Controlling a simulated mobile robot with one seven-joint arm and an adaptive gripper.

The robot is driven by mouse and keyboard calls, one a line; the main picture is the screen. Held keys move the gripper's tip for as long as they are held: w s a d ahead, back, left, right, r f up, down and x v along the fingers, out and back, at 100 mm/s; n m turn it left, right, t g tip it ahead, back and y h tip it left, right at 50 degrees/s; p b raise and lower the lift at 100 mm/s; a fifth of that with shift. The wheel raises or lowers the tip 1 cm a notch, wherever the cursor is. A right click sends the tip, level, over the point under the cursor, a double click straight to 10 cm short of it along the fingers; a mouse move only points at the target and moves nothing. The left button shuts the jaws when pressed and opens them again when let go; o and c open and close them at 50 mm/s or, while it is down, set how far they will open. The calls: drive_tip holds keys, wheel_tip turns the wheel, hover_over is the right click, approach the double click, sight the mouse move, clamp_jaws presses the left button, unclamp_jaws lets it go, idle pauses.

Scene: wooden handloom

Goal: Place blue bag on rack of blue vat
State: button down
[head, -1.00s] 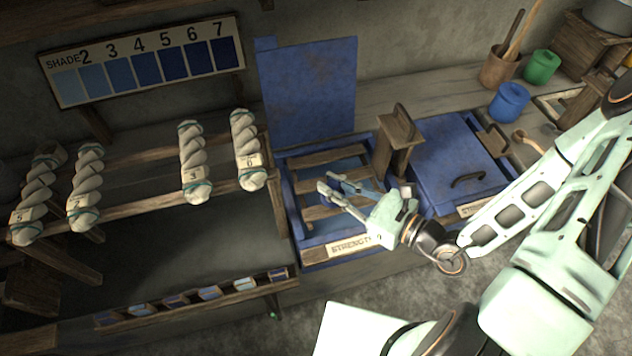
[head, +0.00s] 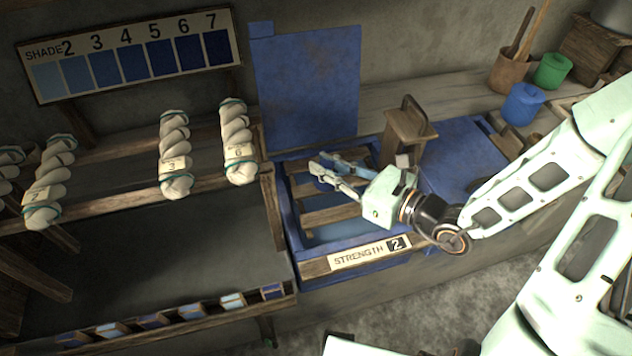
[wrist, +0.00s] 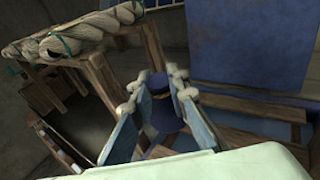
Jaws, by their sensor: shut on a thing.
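The open blue vat (head: 290,222) stands at the middle of the head view, its front label reading STRENGTH 2. Its wooden slatted rack (head: 333,214) lies across the opening with blue liquid below. My gripper (head: 322,167) is over the back left part of the rack, shut on the small dark blue bag. The blue bag (wrist: 165,117) shows between the fingers in the wrist view; in the head view it is mostly hidden by the fingers. I cannot tell whether the bag touches the slats.
The vat's raised lid (head: 306,85) stands behind it. A wooden stand (head: 408,125) and a second, closed blue vat (head: 460,160) are to the right. A wooden frame with pale yarn skeins (head: 238,145) is at left. A row of small dye samples (head: 190,312) runs below it.

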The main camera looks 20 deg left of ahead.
drive_tip(key=shift+w+a+f+b, duration=0.25)
drive_tip(key=shift+f+b, duration=0.4)
drive_tip(key=shift+b, duration=0.5)
drive_tip(key=w+a+f+b, duration=0.1)
drive_tip(key=b, duration=0.1)
drive_tip(key=w+a+f+b, duration=0.1)
drive_tip(key=w+f+b, duration=0.1)
drive_tip(key=w+a+f+b, duration=0.1)
drive_tip(key=w+f+b, duration=0.1)
drive_tip(key=shift+w+f, duration=0.1)
drive_tip(key=shift+w, duration=0.05)
drive_tip(key=f+b, duration=0.3)
drive_tip(key=shift+w+a+f, duration=0.1)
drive_tip(key=shift+w+a, duration=0.15)
drive_tip(key=shift+w, duration=0.1)
drive_tip(key=shift+f+b, duration=0.3)
drive_tip(key=shift+b, duration=0.25)
drive_tip(key=shift+f, duration=0.15)
drive_tip(key=c, duration=1.9)
unclamp_jaws()
